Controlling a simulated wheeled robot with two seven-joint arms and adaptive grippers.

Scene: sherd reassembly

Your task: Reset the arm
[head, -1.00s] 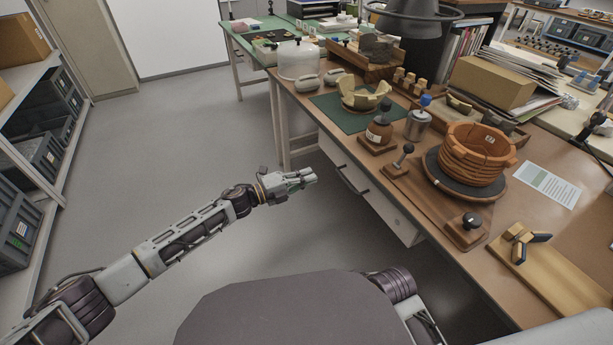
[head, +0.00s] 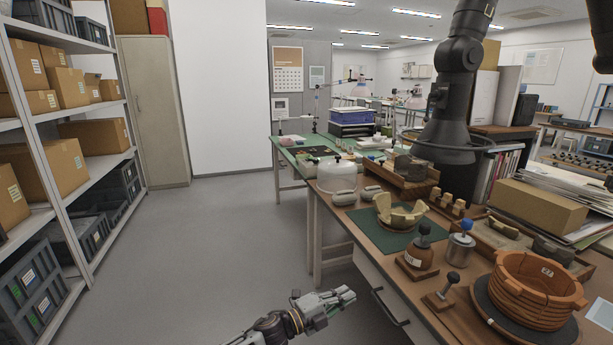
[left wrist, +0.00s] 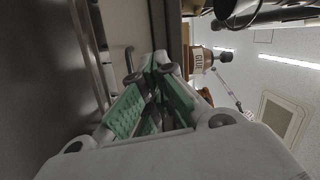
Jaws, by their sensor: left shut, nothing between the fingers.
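My left gripper (head: 343,296) is low in the head view, over the aisle floor and left of the workbench's front edge. It is shut and empty, clear of the bench. The left wrist view shows its green-padded fingers (left wrist: 152,95) meeting at the tips, with the bench side and a brown glue bottle (left wrist: 200,60) beyond. That glue bottle also stands on the bench in the head view (head: 417,253). My right gripper is not in view.
The workbench (head: 375,272) carries an orange ribbed pot (head: 532,290) on a dark turntable, a cream sherd bowl (head: 401,212) on a green mat and a metal canister (head: 460,250). Shelves with boxes (head: 75,85) stand at left. The floor (head: 220,240) between is clear.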

